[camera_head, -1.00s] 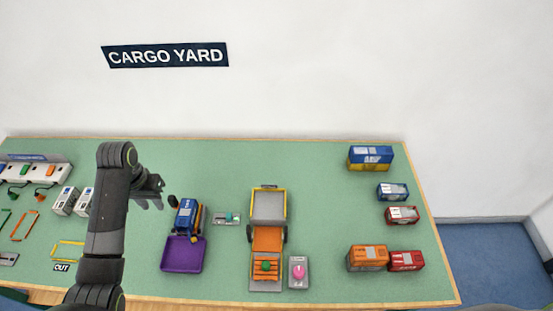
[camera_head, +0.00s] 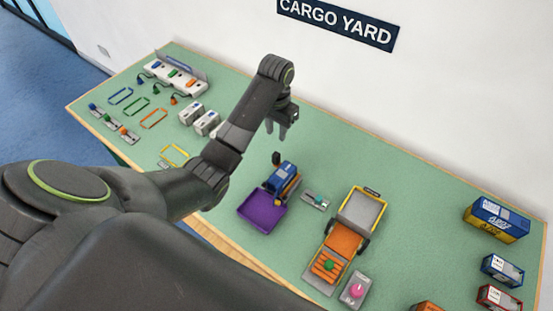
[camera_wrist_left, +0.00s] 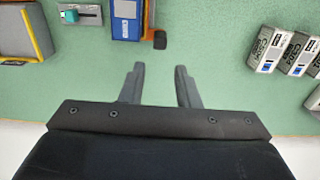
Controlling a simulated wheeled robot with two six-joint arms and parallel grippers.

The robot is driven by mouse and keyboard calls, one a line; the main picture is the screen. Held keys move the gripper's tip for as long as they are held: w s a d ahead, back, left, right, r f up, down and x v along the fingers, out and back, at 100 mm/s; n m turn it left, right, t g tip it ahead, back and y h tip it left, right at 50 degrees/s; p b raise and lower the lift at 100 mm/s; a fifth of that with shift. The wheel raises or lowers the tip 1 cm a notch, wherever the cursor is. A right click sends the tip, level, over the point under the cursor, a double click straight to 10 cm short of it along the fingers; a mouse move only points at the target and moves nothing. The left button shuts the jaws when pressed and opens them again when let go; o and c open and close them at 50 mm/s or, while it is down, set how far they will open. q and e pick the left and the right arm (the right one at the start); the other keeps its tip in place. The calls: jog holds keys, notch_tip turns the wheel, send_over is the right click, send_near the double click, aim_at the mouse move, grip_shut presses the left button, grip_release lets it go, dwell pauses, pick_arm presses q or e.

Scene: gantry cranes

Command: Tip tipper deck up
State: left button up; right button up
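A blue truck (camera_head: 282,176) with a purple tray (camera_head: 262,213) at its near end stands mid-table. To its right is a larger vehicle with a grey, yellow-edged bed (camera_head: 360,210) and an orange part (camera_head: 345,240) nearer me. Which of these is the tipper deck I cannot tell. A slider with a teal knob (camera_head: 319,199) lies between them; it also shows in the left wrist view (camera_wrist_left: 70,15). My left gripper (camera_head: 277,130) is open and empty above the table, beyond the blue truck; its fingers (camera_wrist_left: 160,68) are apart. My right gripper is out of view.
A small box with a pink knob (camera_head: 357,289) sits beside the orange part. White containers (camera_head: 198,118) stand left of my left gripper, with coloured frames (camera_head: 137,106) farther left. Blue and red containers (camera_head: 502,270) stand at the right. Green table is clear around the gripper.

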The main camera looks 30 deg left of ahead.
aim_at(276, 154)
pick_arm(q)
notch_tip(276, 154, down, 4)
jog(key=shift+s+r+b, duration=0.1)
jog(key=shift+r+b, duration=0.15)
jog(key=shift+b, duration=0.9)
notch_tip(276, 154, down, 8)
jog(key=shift+r+p, duration=0.1)
jog(key=shift+p, duration=0.25)
grip_shut()
